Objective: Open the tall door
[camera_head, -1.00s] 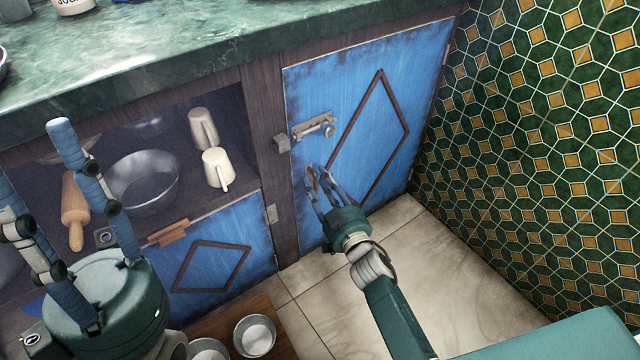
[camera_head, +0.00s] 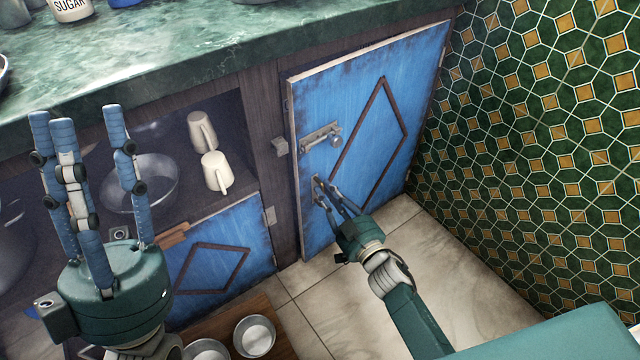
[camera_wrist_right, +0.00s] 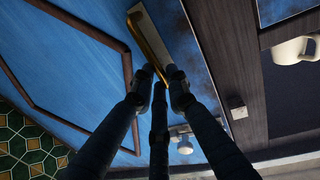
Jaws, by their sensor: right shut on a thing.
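The tall blue door (camera_head: 375,120) with a brown diamond trim stands slightly ajar, its left edge out from the cabinet frame. A metal bolt latch (camera_head: 322,137) sits on its upper left, clear of the catch (camera_head: 280,145) on the frame. My right gripper (camera_head: 320,185) is shut on the door's handle below the latch. In the right wrist view the handle (camera_wrist_right: 148,40) is a brass-edged bar between my fingers (camera_wrist_right: 160,78); the fingers hide its lower end. My left gripper (camera_head: 78,120) is open and empty in front of the open shelf, away from the door.
A green tiled wall (camera_head: 540,140) stands right of the door. Left are a shelf with white mugs (camera_head: 215,172) and a glass bowl (camera_head: 140,183), and a lower blue door (camera_head: 225,250). Metal bowls (camera_head: 254,335) are at the bottom. The tiled floor (camera_head: 340,300) before the door is clear.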

